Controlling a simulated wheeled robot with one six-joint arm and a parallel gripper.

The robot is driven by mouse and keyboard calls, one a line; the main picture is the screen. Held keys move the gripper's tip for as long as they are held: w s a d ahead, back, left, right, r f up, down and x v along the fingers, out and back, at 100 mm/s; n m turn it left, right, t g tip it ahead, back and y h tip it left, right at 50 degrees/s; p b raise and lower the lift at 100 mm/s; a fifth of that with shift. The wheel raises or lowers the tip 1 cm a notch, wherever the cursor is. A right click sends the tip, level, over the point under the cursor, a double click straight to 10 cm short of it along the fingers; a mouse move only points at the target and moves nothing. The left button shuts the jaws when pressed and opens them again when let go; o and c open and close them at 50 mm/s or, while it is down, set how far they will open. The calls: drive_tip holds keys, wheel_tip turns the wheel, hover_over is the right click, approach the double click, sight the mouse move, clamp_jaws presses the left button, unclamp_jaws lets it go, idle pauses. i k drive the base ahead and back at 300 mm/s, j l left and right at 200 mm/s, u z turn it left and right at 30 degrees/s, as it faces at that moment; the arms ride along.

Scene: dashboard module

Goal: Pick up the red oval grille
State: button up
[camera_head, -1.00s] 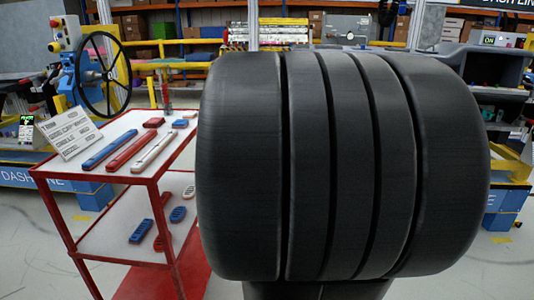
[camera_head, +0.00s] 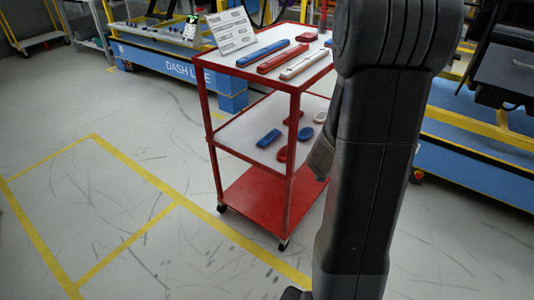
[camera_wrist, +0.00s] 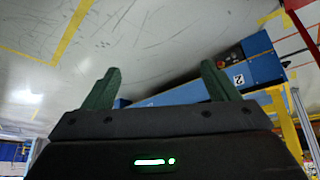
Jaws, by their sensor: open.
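A small rounded red piece (camera_head: 283,154), which looks like the red oval grille, lies on the middle shelf of the red cart in the head view. A cart post partly covers it, so its full outline is hidden. Beside it lie a blue oval piece (camera_head: 306,133), a white oval piece (camera_head: 319,117), a longer blue piece (camera_head: 268,138) and a red piece (camera_head: 293,118) partly behind the post. In the wrist view my gripper (camera_wrist: 160,85) is open and empty, its green fingers wide apart. No grille shows in the wrist view.
The red cart (camera_head: 250,195) has three levels and thin corner posts. Its top holds blue, red and white bars and a sign (camera_head: 232,30). Blue benches stand behind. The floor left of the cart is clear, with yellow lines. My arm hides the cart's right side.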

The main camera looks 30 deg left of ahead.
sight(281, 156)
drive_tip(key=i+j+u, duration=0.15)
drive_tip(key=j+u, duration=0.15)
drive_tip(key=u, duration=0.15)
drive_tip(key=i+j+u, duration=0.2)
drive_tip(key=u, duration=0.25)
drive_tip(key=i+l+u, duration=0.1)
drive_tip(key=i+l, duration=0.2)
